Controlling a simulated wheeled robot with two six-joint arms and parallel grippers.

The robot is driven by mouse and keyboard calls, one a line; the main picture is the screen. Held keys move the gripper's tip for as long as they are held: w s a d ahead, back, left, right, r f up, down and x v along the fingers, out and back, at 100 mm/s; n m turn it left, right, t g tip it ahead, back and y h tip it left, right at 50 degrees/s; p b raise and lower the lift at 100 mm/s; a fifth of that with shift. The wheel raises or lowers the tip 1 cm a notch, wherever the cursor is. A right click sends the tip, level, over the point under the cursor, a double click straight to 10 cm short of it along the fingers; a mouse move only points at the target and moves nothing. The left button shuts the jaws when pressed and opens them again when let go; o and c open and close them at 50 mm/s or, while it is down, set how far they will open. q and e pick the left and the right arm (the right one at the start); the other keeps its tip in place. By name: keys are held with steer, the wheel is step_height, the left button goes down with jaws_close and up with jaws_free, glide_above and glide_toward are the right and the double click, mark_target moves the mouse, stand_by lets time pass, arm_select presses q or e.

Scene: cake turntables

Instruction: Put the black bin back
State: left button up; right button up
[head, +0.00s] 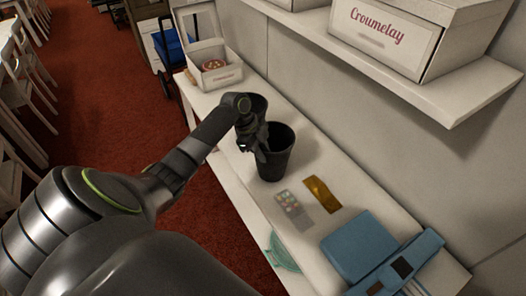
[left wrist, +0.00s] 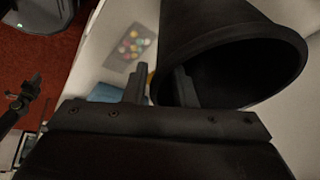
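The black bin (head: 272,165) stands upright on the white counter in the head view, its mouth open upward. It fills the upper right of the left wrist view (left wrist: 215,30), with its rim towards the camera. My left gripper (head: 262,146) is at the near left side of its rim. In the left wrist view its two fingers (left wrist: 160,87) are apart, one outside the bin and one at the mouth, with the bin's wall between them. No firm grip on the wall shows. A dark arm part at the left edge of the wrist view may be my right gripper; its fingers are unclear.
On the white counter (head: 232,126) lie a card with coloured dots (head: 290,203), a gold packet (head: 322,194) and blue boxes (head: 360,246). A white cake box (head: 216,78) stands at the far end. A wall shelf (head: 400,75) with a lettered box (head: 392,38) overhangs at right.

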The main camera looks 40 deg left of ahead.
arm_select(q)
steer(key=b+v, duration=0.2)
steer(key=v, duration=1)
steer(key=shift+f, duration=0.15)
